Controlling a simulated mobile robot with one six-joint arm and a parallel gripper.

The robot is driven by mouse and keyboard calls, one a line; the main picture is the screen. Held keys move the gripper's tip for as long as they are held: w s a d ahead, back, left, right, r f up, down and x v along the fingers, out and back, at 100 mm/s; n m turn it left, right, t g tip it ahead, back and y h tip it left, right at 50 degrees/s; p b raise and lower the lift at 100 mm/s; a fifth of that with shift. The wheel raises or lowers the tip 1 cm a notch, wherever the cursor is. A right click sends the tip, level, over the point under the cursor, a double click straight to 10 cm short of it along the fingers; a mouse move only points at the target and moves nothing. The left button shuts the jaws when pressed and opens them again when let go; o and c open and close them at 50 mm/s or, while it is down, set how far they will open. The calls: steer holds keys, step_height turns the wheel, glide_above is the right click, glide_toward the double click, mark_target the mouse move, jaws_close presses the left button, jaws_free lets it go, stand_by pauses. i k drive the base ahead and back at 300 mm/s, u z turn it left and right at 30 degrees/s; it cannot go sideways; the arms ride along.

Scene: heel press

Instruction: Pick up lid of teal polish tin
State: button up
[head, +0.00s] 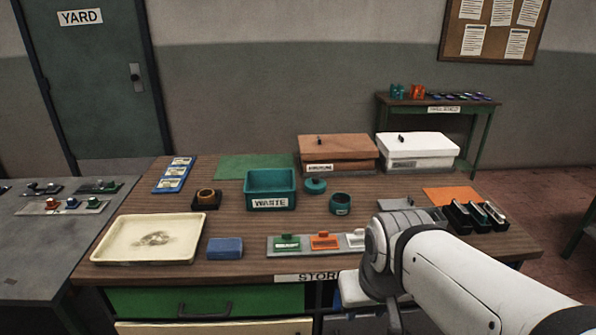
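A small round teal tin (340,204) with a white label stands on the wooden workbench, right of the waste bin. Its top looks dark and open. A round teal lid (316,187) with a small knob on top lies on the bench just behind and left of the tin, apart from it. Nothing holds the lid. My white arm reaches in from the lower right and bends down at the bench's front edge, right of and nearer than the tin. My gripper is not visible; it is below the picture's edge or hidden by the arm.
A teal bin (270,202) marked WASTE stands close left of the lid. Behind are a brown lidded box (335,155) and a white one (420,158). In front lies a grey strip (272,245) with coloured blocks. A cream tray (120,240) is at left.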

mark_target(314, 185)
steer(key=i, duration=0.95)
